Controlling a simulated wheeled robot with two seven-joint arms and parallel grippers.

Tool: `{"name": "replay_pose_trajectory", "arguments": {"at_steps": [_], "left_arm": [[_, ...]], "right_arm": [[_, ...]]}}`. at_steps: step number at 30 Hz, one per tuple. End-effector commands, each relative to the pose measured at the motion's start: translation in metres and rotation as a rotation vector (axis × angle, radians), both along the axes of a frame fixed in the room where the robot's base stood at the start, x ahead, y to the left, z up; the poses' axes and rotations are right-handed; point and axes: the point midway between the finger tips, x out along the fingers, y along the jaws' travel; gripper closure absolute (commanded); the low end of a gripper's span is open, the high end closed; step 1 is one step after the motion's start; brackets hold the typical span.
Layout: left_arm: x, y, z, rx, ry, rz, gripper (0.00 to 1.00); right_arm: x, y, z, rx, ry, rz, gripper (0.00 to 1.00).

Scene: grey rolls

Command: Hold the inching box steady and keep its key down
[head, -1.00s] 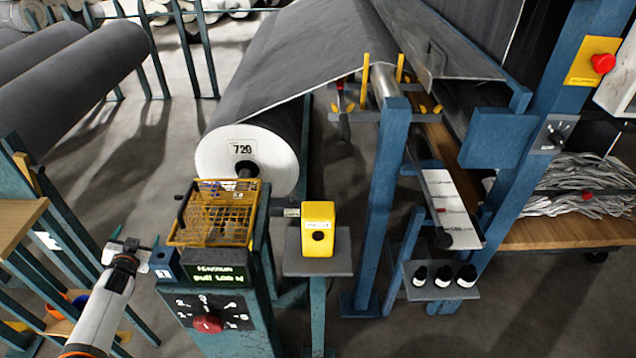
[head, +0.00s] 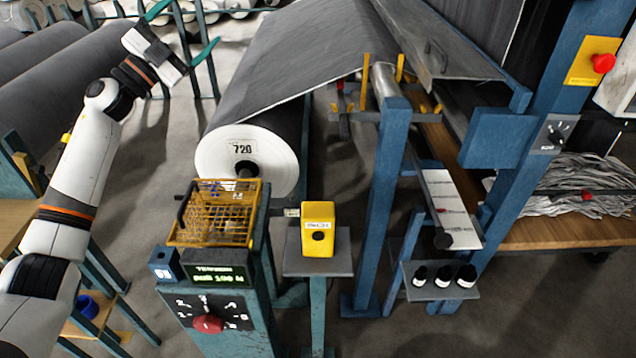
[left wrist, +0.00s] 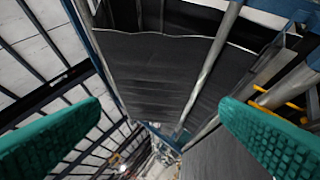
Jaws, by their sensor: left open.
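The yellow inching box (head: 318,242) stands upright on a small grey shelf on a post, right of the control stand. A dark round key (head: 318,236) shows on its front below a white label; I cannot tell whether it is pressed. Nothing touches the box. My left gripper (head: 183,31) is raised at the upper left, well away from the box, with its teal fingers spread and empty. In the left wrist view the two teal fingers (left wrist: 160,135) stand wide apart with nothing between them. My right gripper is not in view.
A control stand with a yellow wire basket (head: 215,212), a lit display (head: 217,276) and a red knob (head: 208,324) stands left of the box. The grey roll (head: 247,160) marked 720 lies behind. A blue post (head: 385,210) rises at the right. A red button (head: 603,63) is far right.

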Motion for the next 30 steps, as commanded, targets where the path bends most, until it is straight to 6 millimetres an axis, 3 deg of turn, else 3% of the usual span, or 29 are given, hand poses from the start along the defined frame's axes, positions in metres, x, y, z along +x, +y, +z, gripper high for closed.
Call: {"name": "replay_pose_trajectory", "arguments": {"at_steps": [1,6,9,11,14,21,25,30], "left_arm": [[-0.011,-0.017,0.027,0.052,-0.049,-0.047,0.15],[-0.059,-0.077,0.092,0.276,-0.178,-0.204,0.15],[-0.093,-0.111,0.12,0.446,-0.241,-0.282,0.15],[-0.113,-0.135,0.126,0.577,-0.261,-0.33,0.15],[-0.127,-0.177,0.094,0.795,-0.219,-0.42,0.15],[-0.138,-0.24,-0.026,1.194,-0.046,-0.606,0.15],[-0.15,-0.258,-0.098,1.452,0.066,-0.696,0.15],[-0.166,-0.255,-0.177,1.799,0.214,-0.77,0.15]], "right_arm": [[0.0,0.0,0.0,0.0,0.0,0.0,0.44],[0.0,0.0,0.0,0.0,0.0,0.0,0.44],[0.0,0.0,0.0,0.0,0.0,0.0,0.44],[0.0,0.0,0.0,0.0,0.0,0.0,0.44],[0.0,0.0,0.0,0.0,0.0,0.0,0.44],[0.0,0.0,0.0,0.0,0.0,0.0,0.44],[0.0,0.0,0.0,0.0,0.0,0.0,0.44],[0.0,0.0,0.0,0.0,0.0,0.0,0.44]]}}
